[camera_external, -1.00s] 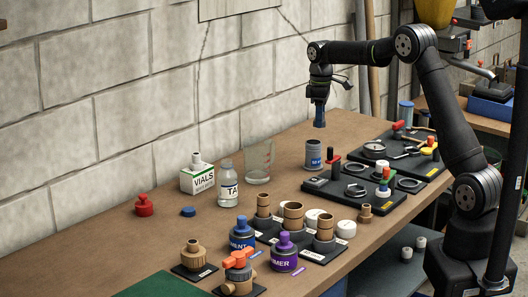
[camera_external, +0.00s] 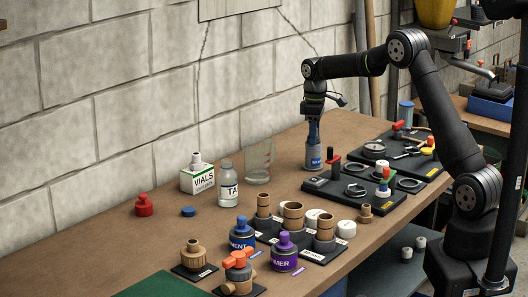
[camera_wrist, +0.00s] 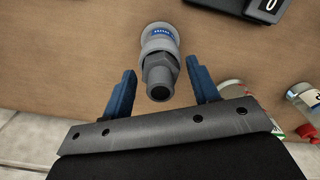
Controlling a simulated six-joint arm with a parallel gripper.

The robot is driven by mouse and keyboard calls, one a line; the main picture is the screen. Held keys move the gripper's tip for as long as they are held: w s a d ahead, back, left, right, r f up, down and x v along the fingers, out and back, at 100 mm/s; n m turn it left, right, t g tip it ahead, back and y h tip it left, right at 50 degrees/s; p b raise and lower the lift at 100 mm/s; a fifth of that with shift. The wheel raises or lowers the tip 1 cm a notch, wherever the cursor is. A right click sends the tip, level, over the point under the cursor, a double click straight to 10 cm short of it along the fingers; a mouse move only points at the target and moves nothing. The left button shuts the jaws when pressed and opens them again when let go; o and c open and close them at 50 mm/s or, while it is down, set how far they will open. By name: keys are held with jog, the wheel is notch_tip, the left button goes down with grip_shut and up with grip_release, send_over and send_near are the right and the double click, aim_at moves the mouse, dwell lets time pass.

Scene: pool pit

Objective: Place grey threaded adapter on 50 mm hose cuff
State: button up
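The grey threaded adapter (camera_wrist: 158,72) shows in the wrist view between my two blue fingers, its narrow hollow end toward the camera. Its wide end meets the grey 50 mm hose cuff (camera_wrist: 160,34), which has a blue label. The two look lined up, but I cannot tell how deep the adapter sits. In the external view the cuff (camera_external: 313,157) stands upright on the bench near the wall. My gripper (camera_external: 314,138) points down right above it and hides most of the adapter. In the wrist view my gripper (camera_wrist: 163,74) is open, with gaps on both sides of the adapter.
A black tool board (camera_external: 340,190) lies just right of the cuff. A clear beaker (camera_external: 259,160) and a white-labelled bottle (camera_external: 228,190) stand to the left. Fittings on black bases (camera_external: 325,250) fill the front. The wall (camera_external: 120,95) runs close behind.

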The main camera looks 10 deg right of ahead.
jog(key=shift+o, duration=0.2)
jog(key=shift+r, duration=0.1)
notch_tip(320, 180, up, 12)
dwell(0.5)
jog(key=shift+f, duration=4.25)
